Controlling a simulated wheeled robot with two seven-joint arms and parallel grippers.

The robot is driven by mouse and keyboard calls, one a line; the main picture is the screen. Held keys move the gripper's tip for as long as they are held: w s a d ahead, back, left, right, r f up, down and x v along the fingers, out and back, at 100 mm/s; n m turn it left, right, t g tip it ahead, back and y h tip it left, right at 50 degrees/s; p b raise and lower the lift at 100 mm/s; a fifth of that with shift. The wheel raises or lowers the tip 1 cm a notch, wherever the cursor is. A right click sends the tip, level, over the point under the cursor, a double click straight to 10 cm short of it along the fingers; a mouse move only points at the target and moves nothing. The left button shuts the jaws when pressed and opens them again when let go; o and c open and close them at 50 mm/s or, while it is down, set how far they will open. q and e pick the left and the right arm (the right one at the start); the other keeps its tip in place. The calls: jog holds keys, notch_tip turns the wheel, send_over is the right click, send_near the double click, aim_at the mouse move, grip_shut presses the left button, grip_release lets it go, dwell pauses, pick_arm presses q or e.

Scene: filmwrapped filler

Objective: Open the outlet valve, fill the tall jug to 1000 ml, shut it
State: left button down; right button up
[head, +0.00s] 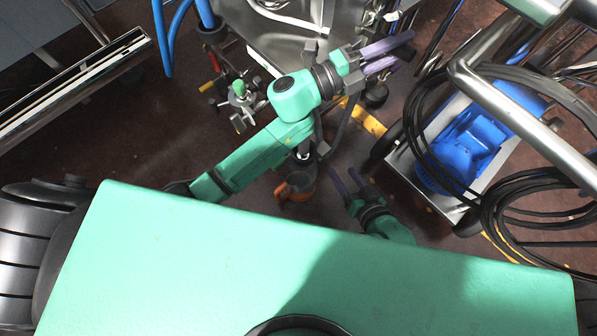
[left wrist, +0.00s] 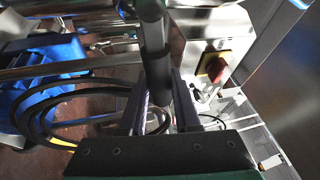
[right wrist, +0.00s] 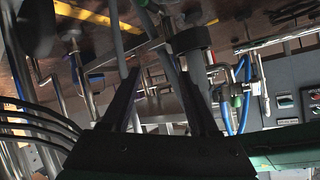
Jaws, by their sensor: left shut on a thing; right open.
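My left gripper (head: 404,49) reaches to the upper right in the head view. In the left wrist view its fingers are shut on a dark round bar (left wrist: 152,35), which stands upright between them. I cannot tell whether this bar is part of the outlet valve. My right gripper (head: 343,173) is open, low and right of an orange-brown, open-topped vessel (head: 298,188). This vessel may be the jug; its level marks and contents cannot be read. A green-topped valve fitting (head: 240,88) stands left of my left forearm.
A steel cart with a blue pump (head: 460,150) stands at the right, with black hoses (head: 540,215) looped beside it. A steel machine (head: 290,35) is at the top. A red rotary switch (left wrist: 218,69) on yellow shows in the left wrist view. Dark floor lies at the left.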

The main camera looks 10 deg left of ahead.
pick_arm(q)
jog(key=shift+r+n+t, duration=0.5)
jog(key=shift+r+n, duration=0.15)
jog(key=shift+n, duration=0.35)
jog(key=n, duration=0.1)
jog(key=r+n+t+p, duration=0.1)
jog(key=n, duration=0.1)
jog(key=shift+w+a+r, duration=0.25)
jog(key=shift+a+r, duration=0.05)
jog(key=shift+a, duration=0.05)
jog(key=shift+w+a+r+n+t+y+p, duration=0.2)
jog(key=shift+r+n+t+p, duration=0.25)
jog(key=shift+n, duration=0.45)
jog(key=shift+w+a+r+n+t+y+p, duration=0.1)
jog(key=shift+a+r+n+t+p, duration=0.1)
jog(key=shift+n+t, duration=0.6)
pick_arm(e)
jog(key=shift+w+d+r+n+g+h, duration=0.1)
jog(key=shift+d+r+g+h, duration=0.2)
jog(key=shift+d+g, duration=0.3)
jog(key=shift+s+d+r+n+g+h, duration=0.1)
jog(key=shift+d+r+g+h, duration=0.25)
jog(key=shift+d, duration=0.4)
jog(key=shift+w+d+r+n+g+h, duration=0.15)
jog(key=shift+d+g+h, duration=0.1)
jog(key=shift+d+g, duration=0.35)
dwell(2.7)
